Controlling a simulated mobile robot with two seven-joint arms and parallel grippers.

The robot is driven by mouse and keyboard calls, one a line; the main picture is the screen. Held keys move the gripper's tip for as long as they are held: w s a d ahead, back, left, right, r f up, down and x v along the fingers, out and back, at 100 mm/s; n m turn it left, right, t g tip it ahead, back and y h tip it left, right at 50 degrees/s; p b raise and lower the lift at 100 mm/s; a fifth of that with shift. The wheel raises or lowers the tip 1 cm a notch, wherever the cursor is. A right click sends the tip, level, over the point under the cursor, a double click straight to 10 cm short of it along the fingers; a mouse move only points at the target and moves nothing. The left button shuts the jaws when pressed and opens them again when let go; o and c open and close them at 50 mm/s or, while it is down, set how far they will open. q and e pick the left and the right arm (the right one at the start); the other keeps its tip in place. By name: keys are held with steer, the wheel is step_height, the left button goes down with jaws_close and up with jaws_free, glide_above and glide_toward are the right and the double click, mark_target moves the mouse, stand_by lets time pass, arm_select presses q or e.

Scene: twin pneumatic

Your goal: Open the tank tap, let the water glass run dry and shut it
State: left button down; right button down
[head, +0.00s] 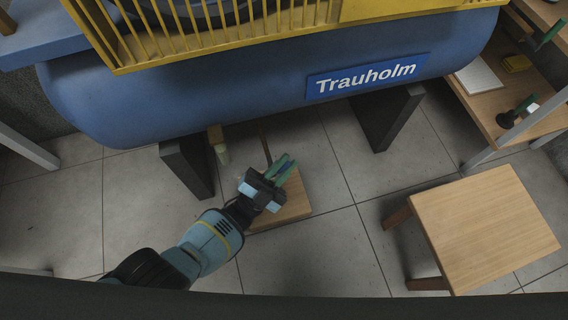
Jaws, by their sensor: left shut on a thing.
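The blue tank (260,90) with the name Trauholm spans the upper part of the head view. A small pale greenish cylinder, which looks like the water glass (221,154), hangs below it near the left leg. Its water level is too small to tell. A thin dark rod (264,146), seemingly part of the tank tap, runs from under the tank to my left gripper (282,167). The gripper's green fingers are shut at its lower end, above a wooden block. The held part is mostly hidden, and the tap's position cannot be told. My right gripper is not in view.
The wooden block (295,205) lies on the tiled floor under my left gripper. Dark tank legs (187,167) and (388,118) stand on both sides. A wooden stool (485,225) is at the right, with shelves (490,105) behind it. Bare floor lies between.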

arm_select(q)
steer(key=shift+w+a, duration=0.15)
steer(key=c, duration=1.5)
jaws_free()
steer(key=shift+o, duration=0.2)
steer(key=shift+s, duration=0.2)
